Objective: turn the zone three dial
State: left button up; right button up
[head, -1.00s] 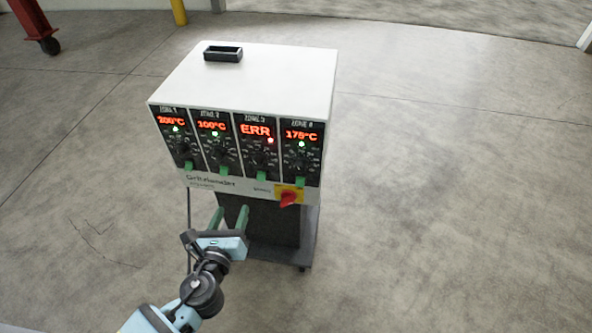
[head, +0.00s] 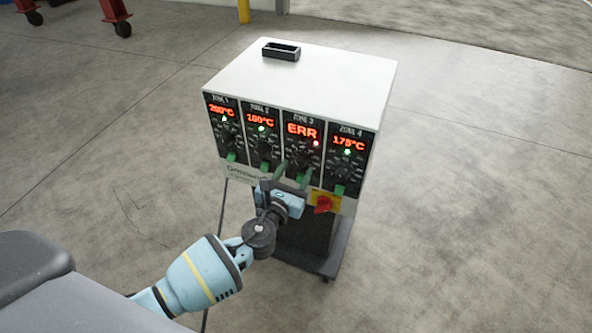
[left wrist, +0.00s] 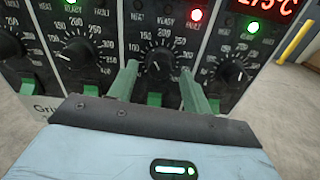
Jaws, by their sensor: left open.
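The zone three dial (left wrist: 158,62) is a black knob with a white pointer line inside a numbered scale. It sits on the third panel of the control box (head: 330,65), under a red ERR display (head: 301,131) and a lit red fault light (left wrist: 196,15). My left gripper (head: 294,172) is in front of this panel. In the left wrist view its two green fingers (left wrist: 158,88) are apart, one on each side below the dial, with nothing between them. I cannot tell whether they touch the panel. The right gripper is not in view.
Zone one, two and four panels show orange temperatures and green lights. A red rotary switch (head: 323,204) on a yellow plate is just right of my gripper. A small black tray (head: 281,51) lies on the box top.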

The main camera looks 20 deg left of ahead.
pick_arm(q)
jog(key=shift+w, duration=0.55)
jog(key=c, duration=1)
jog(key=shift+o, duration=0.2)
jog(key=shift+n, duration=0.3)
